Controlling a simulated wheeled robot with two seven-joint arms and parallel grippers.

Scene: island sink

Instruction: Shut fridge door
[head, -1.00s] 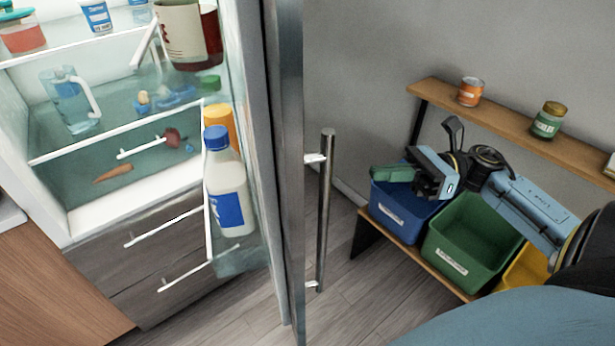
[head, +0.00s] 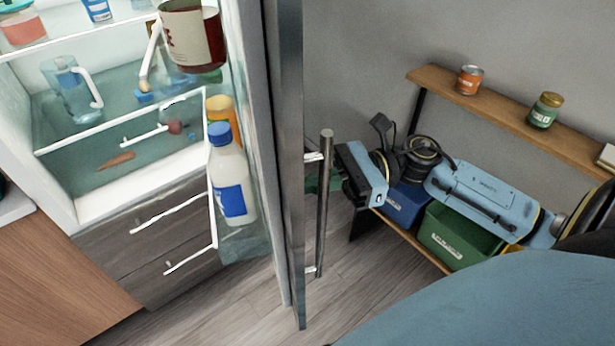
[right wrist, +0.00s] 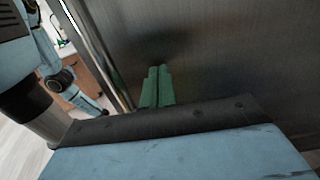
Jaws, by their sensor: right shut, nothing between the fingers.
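The fridge door (head: 289,170) stands open, seen nearly edge-on in the head view, with its shelves on the left side and a vertical bar handle (head: 324,210) on its outer face. The fridge interior (head: 130,175) is exposed at left. My right gripper (head: 322,184) is beside the outer face, partly hidden behind the handle in the head view. In the right wrist view its green fingers (right wrist: 157,86) are together and empty, pointing at the grey door face (right wrist: 230,60). I cannot tell whether they touch it. My left gripper is not seen.
A white bottle with blue cap (head: 228,175) and a red-and-white container (head: 190,35) sit on the door's shelves. A bench with blue (head: 403,205) and green (head: 455,238) bins is at right, below a wooden wall shelf (head: 500,105). The floor below the door is clear.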

